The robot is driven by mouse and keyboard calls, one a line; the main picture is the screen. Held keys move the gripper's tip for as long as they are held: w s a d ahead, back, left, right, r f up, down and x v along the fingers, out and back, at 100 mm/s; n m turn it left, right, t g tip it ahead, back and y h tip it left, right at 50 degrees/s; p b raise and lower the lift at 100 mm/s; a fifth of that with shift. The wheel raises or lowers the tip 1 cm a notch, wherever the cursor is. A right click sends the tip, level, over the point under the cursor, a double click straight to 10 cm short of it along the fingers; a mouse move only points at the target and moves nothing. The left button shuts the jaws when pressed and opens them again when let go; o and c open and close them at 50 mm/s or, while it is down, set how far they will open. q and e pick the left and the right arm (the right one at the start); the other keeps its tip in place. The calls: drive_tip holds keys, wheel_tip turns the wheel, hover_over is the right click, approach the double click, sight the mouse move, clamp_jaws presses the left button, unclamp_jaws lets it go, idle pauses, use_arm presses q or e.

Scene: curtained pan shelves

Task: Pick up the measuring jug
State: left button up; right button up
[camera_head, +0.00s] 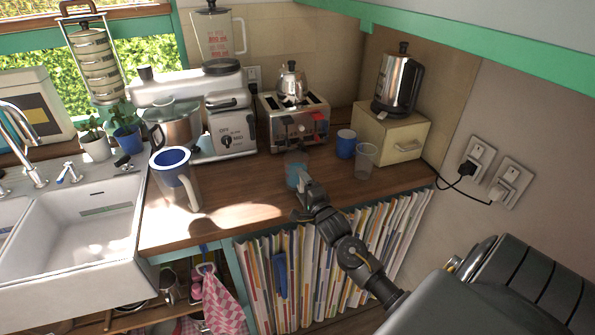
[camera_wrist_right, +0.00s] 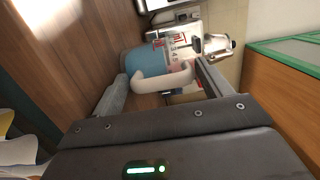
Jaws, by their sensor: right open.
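The measuring jug (camera_head: 295,169) is a small light-blue vessel standing on the wooden counter in front of the toaster. In the right wrist view the jug (camera_wrist_right: 140,61) shows its blue side and a pale, rounded handle (camera_wrist_right: 163,79) facing me. My right gripper (camera_head: 303,194) is at the near side of the jug and partly covers it in the head view. In the wrist view the open right gripper (camera_wrist_right: 160,88) has one finger on each side of the handle. I cannot tell whether they touch it. My left gripper is not in view.
A blue cup (camera_head: 346,144) and a clear glass (camera_head: 365,162) stand close to the jug's right. The toaster (camera_head: 293,122) is behind. Books fill the shelf below.

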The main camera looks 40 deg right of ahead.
drive_tip(key=shift+w, duration=0.1)
drive_tip(key=c, duration=1.1)
drive_tip(key=shift+r, duration=0.1)
drive_tip(key=shift+c, duration=0.2)
